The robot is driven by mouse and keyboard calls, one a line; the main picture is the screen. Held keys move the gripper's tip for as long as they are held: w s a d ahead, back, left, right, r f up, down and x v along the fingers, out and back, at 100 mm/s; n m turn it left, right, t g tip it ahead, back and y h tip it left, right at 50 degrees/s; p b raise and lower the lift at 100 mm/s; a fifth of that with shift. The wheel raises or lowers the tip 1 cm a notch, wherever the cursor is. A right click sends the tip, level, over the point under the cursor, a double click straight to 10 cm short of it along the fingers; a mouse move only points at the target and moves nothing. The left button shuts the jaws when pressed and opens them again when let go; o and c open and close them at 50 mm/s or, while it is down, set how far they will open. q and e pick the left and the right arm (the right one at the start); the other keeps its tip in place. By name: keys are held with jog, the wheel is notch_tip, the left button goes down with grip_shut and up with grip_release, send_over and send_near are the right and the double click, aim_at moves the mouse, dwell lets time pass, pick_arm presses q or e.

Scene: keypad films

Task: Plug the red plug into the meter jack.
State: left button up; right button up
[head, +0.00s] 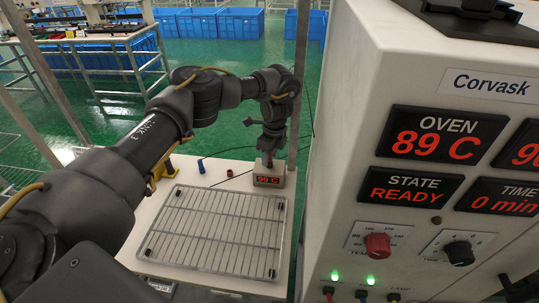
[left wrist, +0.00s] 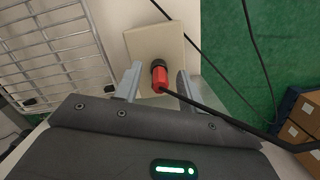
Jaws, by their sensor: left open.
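The red plug (left wrist: 160,78) stands at a dark round collar on the top of the beige meter (left wrist: 150,44), and it looks seated in the jack there. Its black cable runs off to the lower right in the left wrist view. My left gripper (left wrist: 157,84) is open, with one finger on each side of the plug and a gap to each. In the head view my left gripper (head: 269,153) points down just above the meter (head: 268,181), whose small red display is lit. The gripper mostly hides the plug there. My right gripper is not in view.
A wire rack (head: 215,232) lies on the white table left of the meter. Thin black cables cross the table's back.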

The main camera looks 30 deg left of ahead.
pick_arm(q)
notch_tip(320, 180, up, 11)
jog(key=d, duration=0.1)
jog(key=shift+d+b, duration=0.15)
jog(key=shift+b, duration=0.15)
jog(key=shift+f, duration=0.15)
dwell(0.6)
